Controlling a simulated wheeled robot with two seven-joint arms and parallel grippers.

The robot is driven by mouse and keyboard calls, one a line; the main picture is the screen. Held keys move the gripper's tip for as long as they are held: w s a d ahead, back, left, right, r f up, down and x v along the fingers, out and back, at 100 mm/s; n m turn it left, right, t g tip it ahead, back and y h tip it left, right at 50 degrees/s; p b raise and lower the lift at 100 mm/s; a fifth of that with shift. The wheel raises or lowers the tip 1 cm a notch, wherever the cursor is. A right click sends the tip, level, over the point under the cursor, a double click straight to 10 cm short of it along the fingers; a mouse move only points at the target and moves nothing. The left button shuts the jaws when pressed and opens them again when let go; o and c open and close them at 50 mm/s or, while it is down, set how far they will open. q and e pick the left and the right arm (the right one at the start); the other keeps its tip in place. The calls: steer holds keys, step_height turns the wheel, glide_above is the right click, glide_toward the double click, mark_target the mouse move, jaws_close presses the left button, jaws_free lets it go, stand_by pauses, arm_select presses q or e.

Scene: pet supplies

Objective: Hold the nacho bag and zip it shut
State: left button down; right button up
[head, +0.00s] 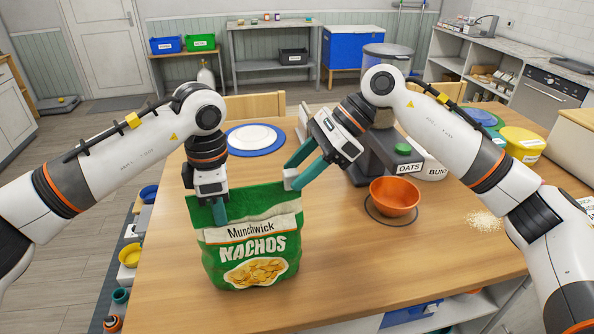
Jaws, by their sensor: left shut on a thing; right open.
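The green and white nacho bag (252,245) stands upright on the wooden table, left of the middle, with its printed front towards me. My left gripper (220,210) is shut on the bag's top edge at its left end, with one teal finger in front of the bag. My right gripper (291,178) is open, its teal fingers pointing down and left at the bag's upper right corner. I cannot tell whether its fingertip touches the bag. The zip itself is too small to make out.
An orange bowl (395,197) stands right of the bag, in front of a dark dispenser (368,158). A white plate on a blue mat (256,138) lies behind the bag. Spilled oats (485,221) lie at the right. The table in front of the bowl is clear.

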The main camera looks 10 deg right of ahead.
mark_target(240, 189)
steer(key=shift+a+f, duration=0.45)
jaws_close()
steer(key=a, duration=0.8)
steer(key=shift+s+a, duration=0.3)
steer(key=shift+s, duration=0.05)
jaws_free()
steer(key=shift+w+d, duration=0.1)
